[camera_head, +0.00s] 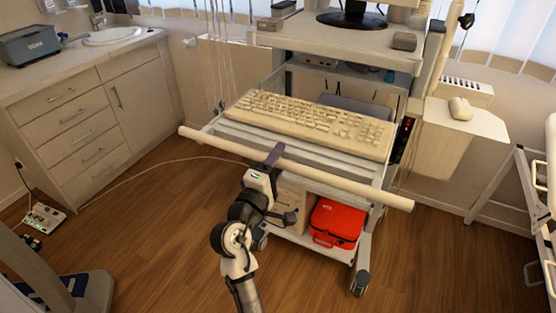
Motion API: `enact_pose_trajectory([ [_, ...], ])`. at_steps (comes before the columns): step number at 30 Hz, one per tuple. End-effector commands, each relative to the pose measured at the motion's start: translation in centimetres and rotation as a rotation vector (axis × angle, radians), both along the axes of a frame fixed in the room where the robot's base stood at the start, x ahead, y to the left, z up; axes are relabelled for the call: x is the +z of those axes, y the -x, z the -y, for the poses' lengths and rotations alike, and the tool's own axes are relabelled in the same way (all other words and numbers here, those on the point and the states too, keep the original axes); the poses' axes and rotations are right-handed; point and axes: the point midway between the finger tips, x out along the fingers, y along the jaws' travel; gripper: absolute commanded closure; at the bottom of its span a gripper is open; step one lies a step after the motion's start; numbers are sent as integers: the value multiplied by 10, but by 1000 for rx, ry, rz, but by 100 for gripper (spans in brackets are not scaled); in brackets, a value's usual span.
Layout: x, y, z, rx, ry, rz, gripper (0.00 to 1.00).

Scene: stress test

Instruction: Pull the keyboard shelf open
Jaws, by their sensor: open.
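The keyboard shelf (228,133) is a pale grey shelf on the wheeled cart, below its top surface. It sticks out from the front of the cart. A beige keyboard (315,124) lies on it. A long cream bar (345,186) runs across the shelf's front and extends past both sides. My gripper (273,154) is at the middle of this bar, with its dark fingers reaching over or around it. The fingers are open. Whether they touch the bar is hard to tell, and the gap between them is hidden.
A red bag (336,223) sits on the cart's lower shelf. A mouse (460,107) lies on a side ledge (468,122) at the right. Drawers (75,122) stand at the left, and a white rack is at the right edge. The wooden floor in front is mostly clear.

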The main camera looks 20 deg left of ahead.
Motion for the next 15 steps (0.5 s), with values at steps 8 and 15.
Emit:
enact_pose_trajectory([
  [8,-11,36,-3,6,0,0,57],
  [15,-22,91,-4,5,0,0,57],
])
